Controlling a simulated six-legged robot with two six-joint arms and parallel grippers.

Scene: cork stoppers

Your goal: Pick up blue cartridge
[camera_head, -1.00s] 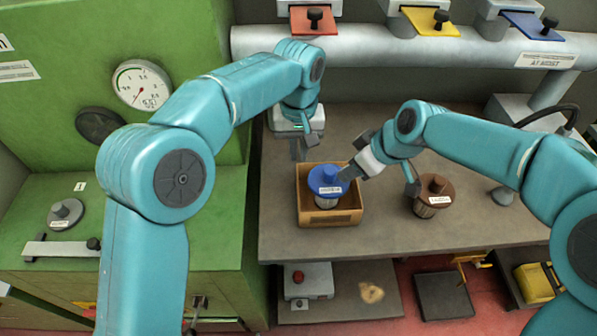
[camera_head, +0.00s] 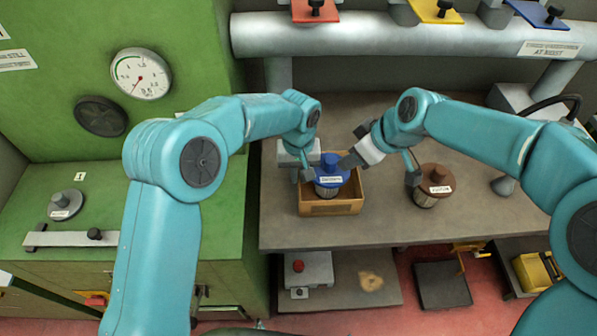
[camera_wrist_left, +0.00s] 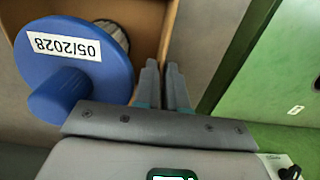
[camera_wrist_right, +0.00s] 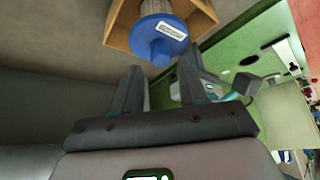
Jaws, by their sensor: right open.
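The blue cartridge (camera_head: 330,168) has a wide blue cap with a knob and a dated label over a ribbed grey body. It stands in an open tan box (camera_head: 331,208) on the bench. It also shows in the left wrist view (camera_wrist_left: 110,65) and the right wrist view (camera_wrist_right: 165,38). My left gripper (camera_head: 308,173) is at its left; in the left wrist view the fingers (camera_wrist_left: 163,75) are close together beside the cap, with nothing seen between them. My right gripper (camera_head: 381,170) is open and empty, right of the cartridge, one finger near the cap.
A brown-capped cartridge (camera_head: 436,182) stands on the grey bench (camera_head: 390,228), right of the box. A pipe (camera_head: 400,38) with coloured plates runs along the back. A green cabinet (camera_head: 60,120) with a gauge is at the left. The bench front is clear.

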